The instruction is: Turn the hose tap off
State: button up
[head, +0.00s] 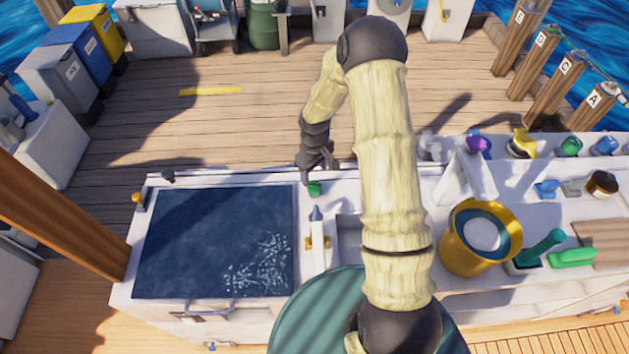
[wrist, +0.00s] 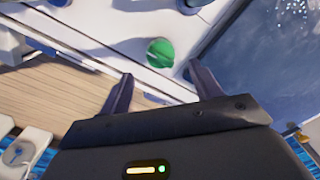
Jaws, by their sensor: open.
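A small green knob (head: 314,188), which may be the hose tap, stands on the white counter just right of the dark panel's far corner. In the wrist view the round green knob (wrist: 160,52) lies ahead of my fingertips, roughly centred between them. My gripper (head: 307,175) points down just behind and above the knob, over the counter's far edge. In the wrist view my gripper (wrist: 160,74) is open with nothing between its fingers. I cannot tell whether a finger touches the knob. No hose is clearly visible on it.
A dark glassy panel (head: 190,235) lies left of the knob. A white piece with a blue tip (head: 316,230) stands in front of it. A yellow bucket (head: 465,250) and a purple-topped white post (head: 478,145) stand to the right. Open deck (head: 245,120) lies behind the counter.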

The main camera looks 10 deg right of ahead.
aim_at(315, 183)
notch_tip(315, 183, down, 6)
jog(key=shift+p, duration=0.4)
jog(key=shift+c, duration=0.4)
jog(key=c, duration=0.9)
